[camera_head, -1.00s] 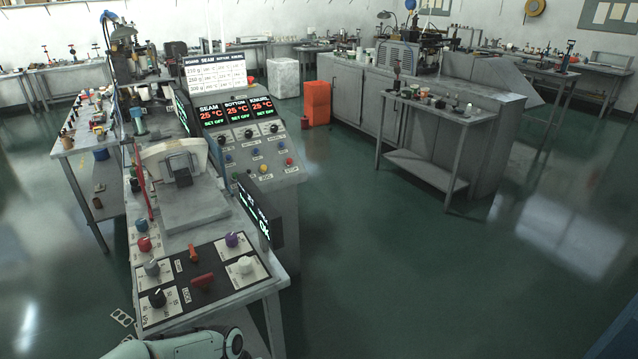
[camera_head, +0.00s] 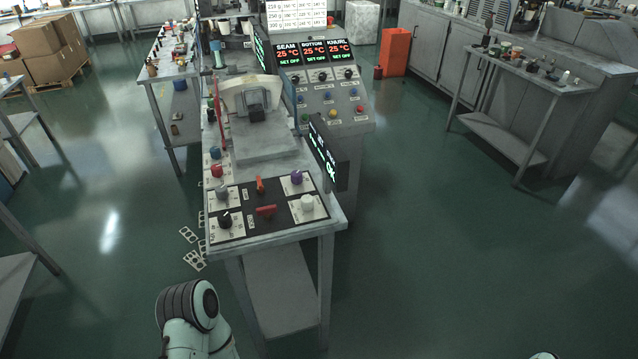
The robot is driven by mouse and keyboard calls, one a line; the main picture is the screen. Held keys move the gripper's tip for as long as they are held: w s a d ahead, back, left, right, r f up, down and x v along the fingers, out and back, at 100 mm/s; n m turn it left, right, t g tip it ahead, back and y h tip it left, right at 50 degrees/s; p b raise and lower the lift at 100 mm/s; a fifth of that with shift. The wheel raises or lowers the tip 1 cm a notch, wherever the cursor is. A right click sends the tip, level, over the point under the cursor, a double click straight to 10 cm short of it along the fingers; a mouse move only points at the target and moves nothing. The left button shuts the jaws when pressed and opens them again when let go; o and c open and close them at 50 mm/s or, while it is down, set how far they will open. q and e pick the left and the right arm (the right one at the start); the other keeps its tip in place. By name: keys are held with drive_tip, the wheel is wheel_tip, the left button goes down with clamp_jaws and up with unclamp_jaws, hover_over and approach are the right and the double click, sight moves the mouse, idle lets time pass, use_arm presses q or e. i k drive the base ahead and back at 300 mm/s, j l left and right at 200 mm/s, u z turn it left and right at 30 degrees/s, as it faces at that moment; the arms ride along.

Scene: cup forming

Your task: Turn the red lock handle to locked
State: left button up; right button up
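The red lock handle (camera_head: 266,211) is a short bar on a dark control panel (camera_head: 262,232) at the front end of the narrow bench. It lies roughly crosswise in the picture. A small label is beside it, too small to read surely here. An orange handle (camera_head: 260,185) stands just behind it, pointing more away from me. Part of my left arm shows at the bottom, left of the bench and apart from the panel. A sliver of my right arm shows at the bottom right edge. Neither gripper's fingers are in view.
Around the handle are a black knob (camera_head: 225,220), a grey knob (camera_head: 222,192), a purple knob (camera_head: 296,177) and a white knob (camera_head: 307,202). A dark display (camera_head: 328,155) stands at the bench's right edge. Floor is clear to the right.

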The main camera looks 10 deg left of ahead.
sight(266, 211)
drive_tip(key=j+z, duration=0.1)
drive_tip(key=j, duration=0.4)
drive_tip(key=k+j+z, duration=0.1)
drive_tip(key=j, duration=0.4)
drive_tip(key=j+z, duration=0.15)
drive_tip(key=j, duration=0.35)
drive_tip(key=k+j+z, duration=0.1)
drive_tip(key=j, duration=0.4)
